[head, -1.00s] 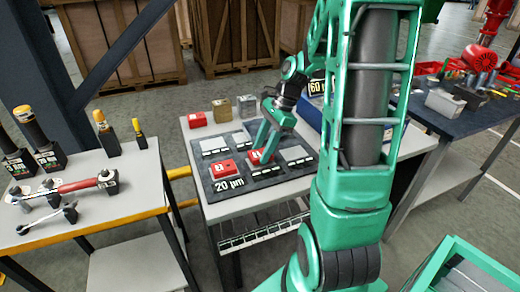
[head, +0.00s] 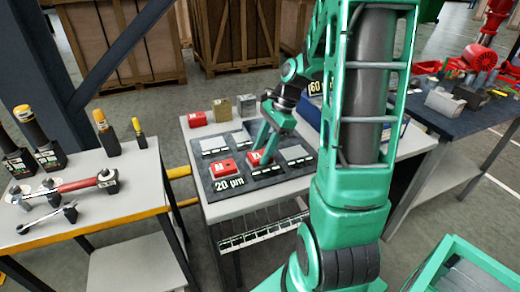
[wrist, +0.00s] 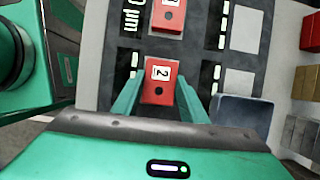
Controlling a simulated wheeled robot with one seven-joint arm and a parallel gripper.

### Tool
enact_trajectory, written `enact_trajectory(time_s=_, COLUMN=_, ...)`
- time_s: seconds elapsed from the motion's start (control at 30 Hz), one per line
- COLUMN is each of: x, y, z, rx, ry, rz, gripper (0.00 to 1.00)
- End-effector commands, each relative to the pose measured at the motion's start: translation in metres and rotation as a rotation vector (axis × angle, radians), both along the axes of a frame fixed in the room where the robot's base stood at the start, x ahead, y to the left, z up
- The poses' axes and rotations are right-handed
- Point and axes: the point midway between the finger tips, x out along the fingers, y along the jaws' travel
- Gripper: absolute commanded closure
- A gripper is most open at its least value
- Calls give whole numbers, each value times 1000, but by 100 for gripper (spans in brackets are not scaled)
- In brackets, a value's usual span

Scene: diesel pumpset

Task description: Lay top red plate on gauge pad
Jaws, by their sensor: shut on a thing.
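A dark board (head: 205,180) marked "20 µm" lies on the middle bench, with pale square pads and label strips. A red plate (head: 222,168) rests on its front left; it also shows at the top of the wrist view (wrist: 166,18). My gripper (head: 262,154) points down at the board and is shut on a second red plate (head: 257,160). In the wrist view this plate (wrist: 159,88), marked "2", sits between my two green fingers. It is at or very near the board surface; I cannot tell if it touches. I cannot tell which area is the gauge pad.
A blue box (head: 310,110) is partly behind my arm. Tools lie on the left bench (head: 125,180). Free grey pads (wrist: 246,30) show beside the plates.

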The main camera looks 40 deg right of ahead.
Motion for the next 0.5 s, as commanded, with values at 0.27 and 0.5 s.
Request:
enact_trajectory(time_s=0.27, x=0, y=0, z=-6, rx=0, ry=0, rz=0, gripper=97)
enact_trajectory(time_s=0.5, x=0, y=0, z=-7, rx=0, ry=0, rz=0, gripper=39)
